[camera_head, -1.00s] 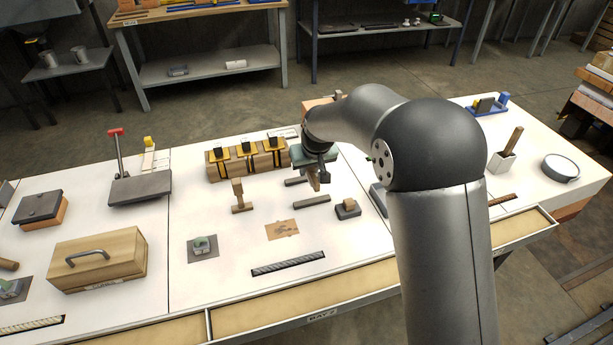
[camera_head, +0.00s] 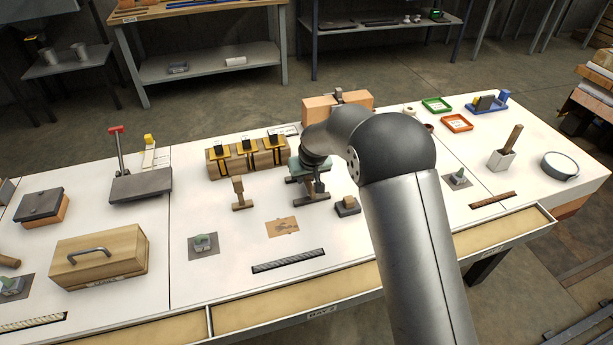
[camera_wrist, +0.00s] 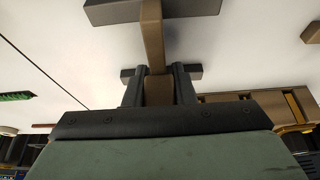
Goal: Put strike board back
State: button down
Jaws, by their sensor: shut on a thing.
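My gripper (camera_wrist: 158,88) is shut on a brown wooden piece (camera_wrist: 153,40), which I take to be the strike board. In the wrist view the piece runs out from between the black fingers to a dark grey bar (camera_wrist: 108,12). A second grey bar (camera_wrist: 196,72) lies just behind the fingers. In the head view my gripper (camera_head: 311,182) is low over the white table, at the two grey bars (camera_head: 322,197). The piece is mostly hidden there by the gripper. I cannot tell whether it touches the bars or the table.
A wooden block with yellow-and-black fittings (camera_head: 262,158) stands behind left. A small wooden upright (camera_head: 239,194) is left of my gripper, and a dark block (camera_head: 347,206) is close on its right.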

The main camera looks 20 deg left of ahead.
jog(key=shift+f+b, duration=0.35)
jog(key=shift+f, duration=0.15)
jog(key=c, duration=1.2)
grip_release()
jog(key=v, duration=1.3)
jog(key=s+d+r+m+g+h, duration=0.15)
jog(key=s+d, duration=0.35)
jog(key=d, duration=0.5)
jog(key=s+d+r+m, duration=0.2)
jog(key=s+d+r, duration=0.15)
jog(key=d, duration=0.65)
jog(key=s+d+f+m+g, duration=0.1)
jog(key=s+d, duration=0.5)
jog(key=s, duration=0.5)
jog(key=s+d+f+m+g+h, duration=0.1)
jog(key=s+d+f+m, duration=0.1)
jog(key=s+d, duration=0.5)
jog(key=s, duration=0.4)
